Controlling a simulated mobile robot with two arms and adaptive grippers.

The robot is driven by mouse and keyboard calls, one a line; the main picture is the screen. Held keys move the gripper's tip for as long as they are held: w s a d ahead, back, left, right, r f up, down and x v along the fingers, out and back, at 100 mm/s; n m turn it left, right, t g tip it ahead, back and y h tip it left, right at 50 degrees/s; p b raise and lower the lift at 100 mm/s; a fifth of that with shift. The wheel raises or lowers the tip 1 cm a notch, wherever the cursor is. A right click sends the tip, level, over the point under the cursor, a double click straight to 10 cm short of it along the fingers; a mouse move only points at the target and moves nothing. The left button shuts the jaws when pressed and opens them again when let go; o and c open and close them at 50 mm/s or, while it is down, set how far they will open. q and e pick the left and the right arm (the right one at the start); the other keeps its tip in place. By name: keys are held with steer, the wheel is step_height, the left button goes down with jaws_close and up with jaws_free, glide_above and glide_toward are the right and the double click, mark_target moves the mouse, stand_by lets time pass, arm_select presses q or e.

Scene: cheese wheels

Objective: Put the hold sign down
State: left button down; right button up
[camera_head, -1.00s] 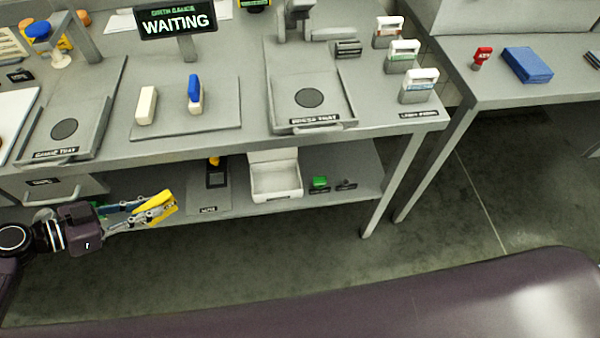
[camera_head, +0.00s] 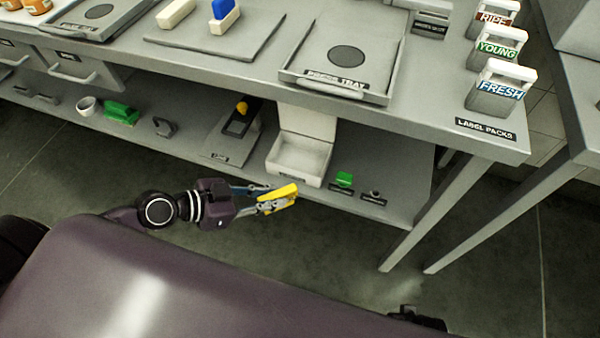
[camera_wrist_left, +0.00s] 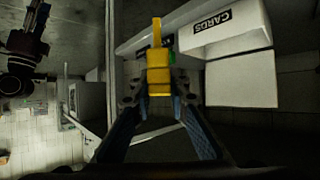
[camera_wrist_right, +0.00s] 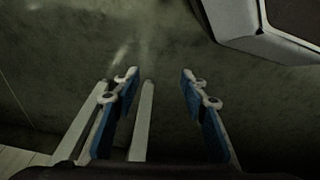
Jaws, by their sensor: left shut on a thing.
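The hold sign looks like a small yellow block (camera_head: 278,198), seen edge-on with no writing readable. My left gripper (camera_head: 262,200) is shut on it, in front of the lower shelf and near the white open box. In the left wrist view the yellow sign (camera_wrist_left: 157,72) stands between the two fingertips, with a thin yellow part sticking up. My right gripper (camera_wrist_right: 158,88) is open and empty in the right wrist view, above bare floor.
The lower shelf (camera_head: 225,172) holds the white box (camera_head: 298,160), labelled CARDS in the left wrist view, a dark item with a yellow knob (camera_head: 240,118) and a green stamp-like item (camera_head: 343,179). The press tray (camera_head: 330,84) is on the worktop above. Table legs (camera_head: 440,215) stand at right.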

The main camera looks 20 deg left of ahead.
arm_select(q)
steer(key=d, duration=0.1)
steer(key=b, duration=0.3)
glide_above(305, 167)
step_height(305, 167, down, 4)
steer(key=r, duration=0.1)
steer(key=f+b, duration=0.1)
steer(key=f, duration=0.2)
steer(key=shift+s+f, duration=0.15)
steer(key=shift+s, duration=0.05)
steer(key=shift+w+f, duration=0.25)
steer(key=shift+f, duration=0.15)
arm_select(e)
step_height(305, 167, up, 14)
steer(key=w, duration=0.2)
steer(key=shift+f+t, duration=0.25)
steer(key=shift+t, duration=0.15)
steer(key=shift+w, duration=0.1)
arm_select(q)
steer(key=shift+f, duration=0.1)
steer(key=c, duration=1.8)
jaws_free()
steer(key=shift+c, duration=0.2)
arm_select(e)
steer(key=shift+r, duration=0.2)
steer(key=shift+r, duration=0.1)
